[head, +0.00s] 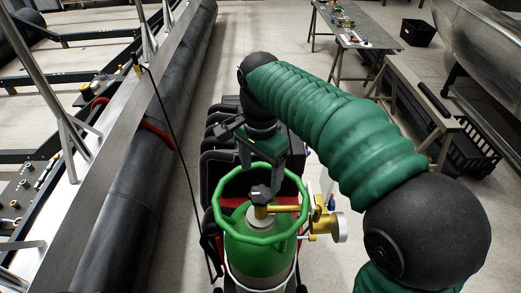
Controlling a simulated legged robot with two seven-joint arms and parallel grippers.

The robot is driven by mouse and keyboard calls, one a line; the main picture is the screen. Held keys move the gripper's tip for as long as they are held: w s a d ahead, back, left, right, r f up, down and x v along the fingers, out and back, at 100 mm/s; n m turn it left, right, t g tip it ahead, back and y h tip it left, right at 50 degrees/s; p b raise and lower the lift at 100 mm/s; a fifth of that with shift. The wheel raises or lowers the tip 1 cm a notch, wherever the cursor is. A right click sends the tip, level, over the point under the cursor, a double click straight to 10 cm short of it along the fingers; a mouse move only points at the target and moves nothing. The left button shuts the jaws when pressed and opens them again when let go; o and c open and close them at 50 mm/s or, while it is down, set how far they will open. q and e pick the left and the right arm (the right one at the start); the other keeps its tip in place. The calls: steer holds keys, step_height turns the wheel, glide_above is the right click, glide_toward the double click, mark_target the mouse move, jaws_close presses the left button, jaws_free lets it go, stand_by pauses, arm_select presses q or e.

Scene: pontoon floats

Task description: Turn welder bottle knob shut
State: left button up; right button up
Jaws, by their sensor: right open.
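The green welder bottle (258,252) stands upright at the bottom centre, inside a green ring-shaped guard (221,219). Its black knob (260,193) sits on top of a brass valve (263,212) in the middle of the guard. My right arm comes in from the right in a green sleeve and bends down over the bottle. My right gripper (262,160) points down, open and empty, just above and behind the knob at the guard's far edge. It appears apart from the knob. My left gripper is not in view.
A brass regulator with a pale gauge (325,228) sticks out right of the valve. A black and red welding cart (222,160) stands behind the bottle. A long black float (150,150) lies to the left. Work tables (360,38) stand far right. Floor between is clear.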

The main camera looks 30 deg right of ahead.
step_height(320, 180, up, 10)
steer(key=shift+w+d+f, duration=0.15)
stand_by(0.4)
